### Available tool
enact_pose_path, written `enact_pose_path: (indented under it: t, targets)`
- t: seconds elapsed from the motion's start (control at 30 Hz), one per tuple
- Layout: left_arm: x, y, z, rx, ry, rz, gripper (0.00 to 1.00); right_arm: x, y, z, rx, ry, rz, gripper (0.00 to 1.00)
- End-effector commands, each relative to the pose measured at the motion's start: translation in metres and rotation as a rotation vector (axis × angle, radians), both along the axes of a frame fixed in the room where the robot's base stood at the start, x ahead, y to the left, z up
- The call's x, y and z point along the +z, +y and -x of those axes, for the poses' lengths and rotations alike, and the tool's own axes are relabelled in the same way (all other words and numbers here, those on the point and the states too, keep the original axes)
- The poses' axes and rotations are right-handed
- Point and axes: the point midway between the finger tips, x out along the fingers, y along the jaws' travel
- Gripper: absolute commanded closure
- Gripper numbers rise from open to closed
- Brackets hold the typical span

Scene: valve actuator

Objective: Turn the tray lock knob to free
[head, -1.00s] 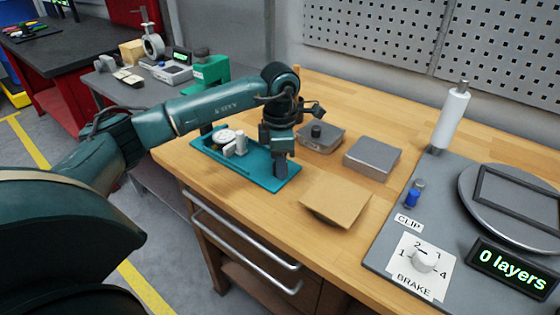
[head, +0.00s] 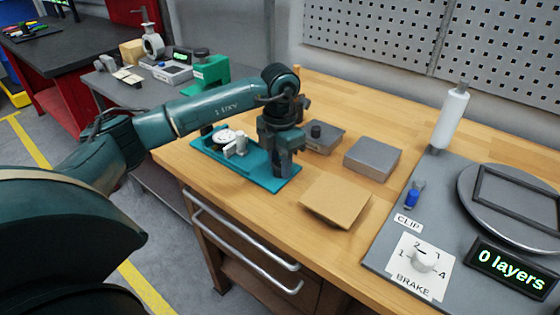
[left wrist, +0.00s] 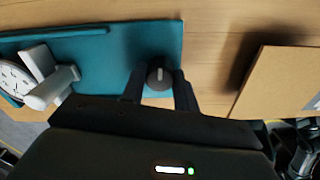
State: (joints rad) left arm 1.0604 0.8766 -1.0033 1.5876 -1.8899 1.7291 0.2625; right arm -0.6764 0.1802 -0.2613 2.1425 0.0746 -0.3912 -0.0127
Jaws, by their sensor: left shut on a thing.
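The teal tray (head: 262,180) lies on the wooden bench. In the left wrist view the tray (left wrist: 110,55) shows the dark round lock knob (left wrist: 158,76) near its right end, with a light pointer line on top. My left gripper (head: 283,170) points down over the tray's right end. In the left wrist view the gripper (left wrist: 160,88) has one finger on each side of the knob and is shut on it. In the head view the gripper hides the knob. My right gripper is in neither view.
A white dial gauge (head: 224,137) and a white fitting (head: 237,147) are on the tray's left part. A tan board (head: 335,200) lies right of the tray. Two grey blocks (head: 372,158) (head: 322,140) stand behind. The brake dial (head: 422,260) is at right.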

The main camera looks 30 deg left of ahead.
Motion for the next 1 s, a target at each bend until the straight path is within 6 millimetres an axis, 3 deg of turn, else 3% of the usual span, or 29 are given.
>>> enact_pose_path:
  t: [0.37,0.4,0.63,0.87,1.0]
  targets:
    - [0.0,0.0,0.0,0.002,0.0,0.0,0.93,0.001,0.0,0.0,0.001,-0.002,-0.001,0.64]
    - [0.0,0.0,0.0,0.002,0.0,0.0,0.67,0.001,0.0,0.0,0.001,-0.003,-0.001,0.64]
    - [0.0,0.0,0.0,0.002,0.0,0.0,0.48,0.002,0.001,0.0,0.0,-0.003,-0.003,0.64]
    - [0.001,0.0,0.0,0.001,0.0,0.0,0.48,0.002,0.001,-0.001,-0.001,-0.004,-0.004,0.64]
    - [0.011,0.0,-0.001,0.001,-0.003,-0.001,0.48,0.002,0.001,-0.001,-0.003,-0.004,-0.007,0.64]
